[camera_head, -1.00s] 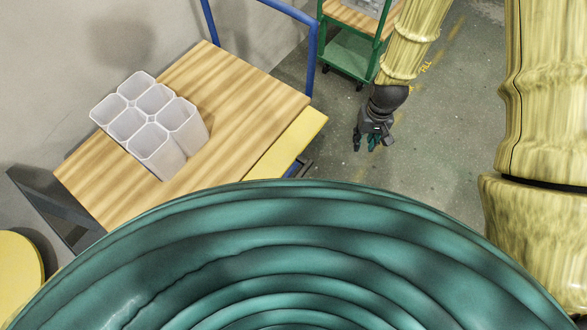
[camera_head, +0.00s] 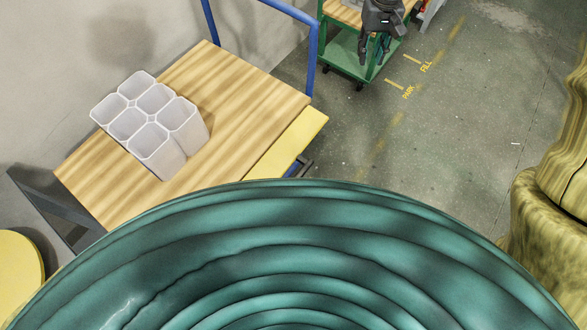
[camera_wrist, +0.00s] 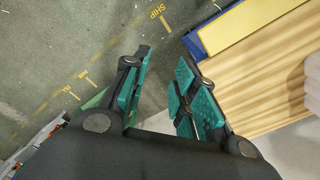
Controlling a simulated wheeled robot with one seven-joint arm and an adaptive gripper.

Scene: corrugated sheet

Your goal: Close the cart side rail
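The cart has a wooden deck (camera_head: 235,90) and a blue tube handle (camera_head: 312,60). A yellow panel (camera_head: 288,143), which looks like the side rail, runs along the deck's right edge, folded outward. The panel's near end is hidden by the green ribbed shape in front. In the wrist view the yellow panel (camera_wrist: 255,22), with a blue edge, lies beside the wooden deck (camera_wrist: 265,75) at the upper right. My gripper (camera_head: 375,52) is beyond and right of the cart, apart from the panel. In the wrist view my gripper (camera_wrist: 163,78) has its fingers spread with nothing between.
A white multi-cell container (camera_head: 150,120) stands on the deck. A green cart (camera_head: 350,55) with a wooden top is behind my gripper. The floor (camera_head: 440,130) right of the cart is clear, with yellow markings. A yellow round object (camera_head: 18,255) is at lower left.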

